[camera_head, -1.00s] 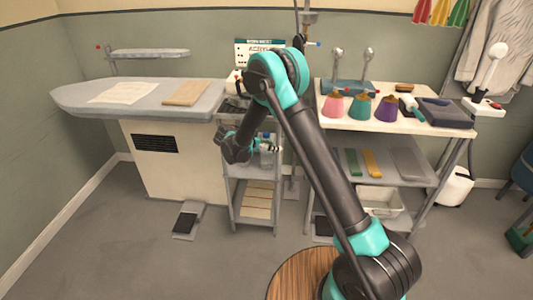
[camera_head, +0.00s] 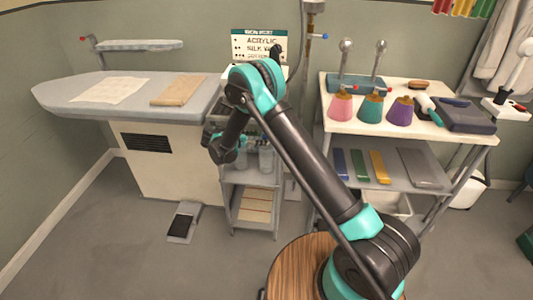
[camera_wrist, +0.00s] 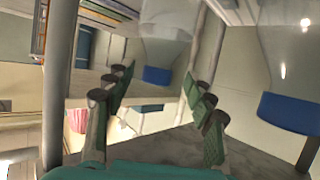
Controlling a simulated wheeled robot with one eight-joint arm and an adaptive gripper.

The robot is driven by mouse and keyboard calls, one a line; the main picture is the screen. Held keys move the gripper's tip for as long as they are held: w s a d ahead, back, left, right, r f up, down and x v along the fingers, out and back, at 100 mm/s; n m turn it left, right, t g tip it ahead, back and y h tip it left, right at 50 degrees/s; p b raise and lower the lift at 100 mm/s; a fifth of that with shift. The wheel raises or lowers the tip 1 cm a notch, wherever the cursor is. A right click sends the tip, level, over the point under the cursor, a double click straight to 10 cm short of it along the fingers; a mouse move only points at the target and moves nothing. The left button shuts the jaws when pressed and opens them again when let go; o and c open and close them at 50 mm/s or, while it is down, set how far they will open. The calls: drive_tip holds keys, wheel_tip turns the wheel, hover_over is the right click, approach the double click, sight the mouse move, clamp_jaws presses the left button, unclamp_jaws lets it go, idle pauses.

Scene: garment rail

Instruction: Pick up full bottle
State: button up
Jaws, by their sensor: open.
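Two clear bottles with blue parts show in the wrist view. One bottle (camera_wrist: 158,75) appears in the gap between my fingers, beyond the tips; the other (camera_wrist: 289,109) is larger, at the right edge. In the head view a clear bottle (camera_head: 266,158) stands on the upper part of the small grey rack, partly hidden by my arm. I cannot tell which bottle is full. My gripper (camera_wrist: 156,84) is open, with its fingers spread wide and nothing held. In the head view it is at the rack's left side, close to the bottles.
The grey rack (camera_head: 233,205) stands between the ironing board (camera_head: 60,97) and a white-topped table (camera_head: 450,137). Pink, teal and purple cone-shaped containers (camera_head: 370,108) stand on the table. A foot pedal (camera_head: 182,225) lies on the floor. Floor in front is clear.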

drive_tip(key=x, duration=0.7)
drive_tip(key=shift+s+d, duration=0.1)
drive_tip(key=shift+d, duration=0.05)
clamp_jaws()
drive_tip(key=shift+r, duration=0.1)
idle(0.3)
